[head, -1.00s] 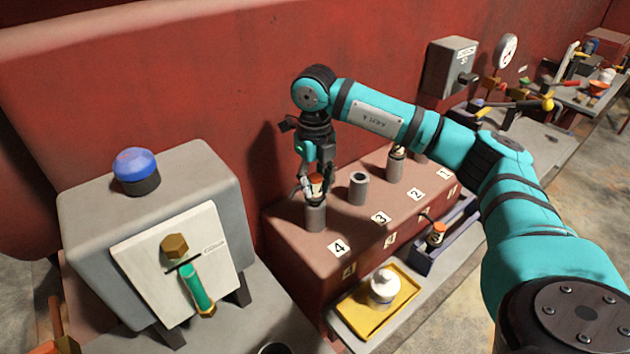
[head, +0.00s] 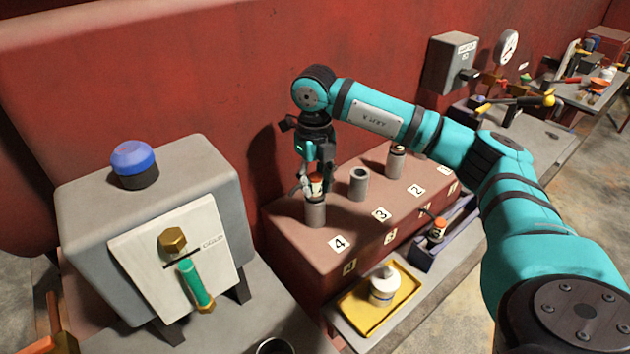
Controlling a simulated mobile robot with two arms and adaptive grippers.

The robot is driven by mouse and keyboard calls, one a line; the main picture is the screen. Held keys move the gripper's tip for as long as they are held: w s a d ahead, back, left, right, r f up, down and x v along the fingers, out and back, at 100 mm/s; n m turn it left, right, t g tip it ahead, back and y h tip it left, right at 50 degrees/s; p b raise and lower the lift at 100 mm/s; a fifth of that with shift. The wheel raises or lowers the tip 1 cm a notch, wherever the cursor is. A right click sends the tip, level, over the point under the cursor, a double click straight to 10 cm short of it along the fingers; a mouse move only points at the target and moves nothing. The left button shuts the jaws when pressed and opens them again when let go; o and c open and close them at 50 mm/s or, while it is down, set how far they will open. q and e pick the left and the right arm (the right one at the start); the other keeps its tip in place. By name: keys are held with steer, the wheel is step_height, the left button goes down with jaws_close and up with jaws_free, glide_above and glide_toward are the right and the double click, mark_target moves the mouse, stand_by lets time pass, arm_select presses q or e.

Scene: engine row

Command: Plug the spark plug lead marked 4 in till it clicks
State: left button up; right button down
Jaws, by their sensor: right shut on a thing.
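The block has a row of upright grey tubes with number tags. The tube (head: 315,213) by the tag 4 (head: 339,243) is nearest. The lead is upright at the tube's mouth. How deep it sits, and any mark on it, I cannot make out. My left gripper is out of view.
The tube by tag 3 (head: 358,184) looks open. Another lead (head: 438,230) lies in a dark tray (head: 424,262). A grey box with a blue dome (head: 134,158) stands left.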

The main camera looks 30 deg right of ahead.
steer(key=shift+f, duration=0.2)
steer(key=c, duration=1)
jaws_free()
steer(key=shift+o, duration=0.2)
steer(key=shift+r, duration=0.1)
step_height(320, 180, up, 12)
steer(key=shift+f, duration=0.1)
